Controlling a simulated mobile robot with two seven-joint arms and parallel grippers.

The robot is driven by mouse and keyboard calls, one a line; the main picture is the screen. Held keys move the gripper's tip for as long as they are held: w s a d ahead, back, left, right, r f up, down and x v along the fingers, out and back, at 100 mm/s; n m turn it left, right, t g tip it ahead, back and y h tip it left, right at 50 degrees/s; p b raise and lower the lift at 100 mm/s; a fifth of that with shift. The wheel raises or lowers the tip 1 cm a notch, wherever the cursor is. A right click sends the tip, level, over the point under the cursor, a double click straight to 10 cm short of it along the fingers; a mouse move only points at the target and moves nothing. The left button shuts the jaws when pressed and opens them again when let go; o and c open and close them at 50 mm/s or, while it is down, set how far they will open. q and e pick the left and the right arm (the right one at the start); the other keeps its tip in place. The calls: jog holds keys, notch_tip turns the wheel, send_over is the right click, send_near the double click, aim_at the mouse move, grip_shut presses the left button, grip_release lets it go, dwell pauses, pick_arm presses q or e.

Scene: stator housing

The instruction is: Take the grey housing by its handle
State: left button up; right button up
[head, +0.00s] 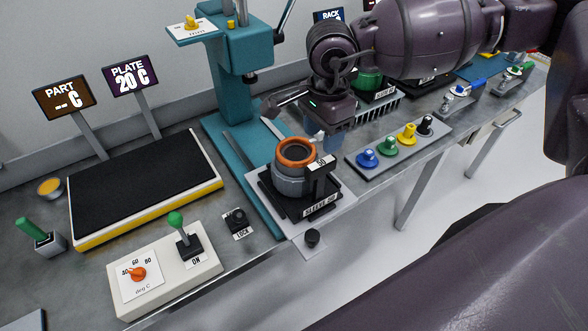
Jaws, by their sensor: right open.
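The grey housing (288,186) stands upright on a black base with a partly legible label reading "SLEEVE" (320,206). An orange-copper ring shows at its top (296,148). A black handle-like part with a white tag marked "50" (322,165) is at its right side. My right gripper (304,124) is above and just behind the housing, beneath my dark purple arm. It is open, with one finger reaching left and the other side partly hidden. I see no contact with the housing. My left gripper is out of view.
A teal press (240,85) stands just behind left. A black hot plate with yellow edge (150,185) and a control box with a green-knobbed lever (165,270) are left. A grey strip of coloured knobs (398,150) lies right. The bench front edge is close.

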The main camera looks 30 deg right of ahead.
aim_at(322, 162)
jog(key=f, duration=0.4)
jog(key=shift+s+f, duration=0.25)
jog(key=shift+f, duration=0.8)
notch_tip(322, 162, down, 3)
jog(key=shift+f+p, duration=0.15)
jog(key=shift+p, duration=0.4)
jog(key=shift+f, duration=0.6)
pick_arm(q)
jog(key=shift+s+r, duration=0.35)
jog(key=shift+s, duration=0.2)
pick_arm(e)
jog(key=shift+c, duration=0.5)
grip_shut()
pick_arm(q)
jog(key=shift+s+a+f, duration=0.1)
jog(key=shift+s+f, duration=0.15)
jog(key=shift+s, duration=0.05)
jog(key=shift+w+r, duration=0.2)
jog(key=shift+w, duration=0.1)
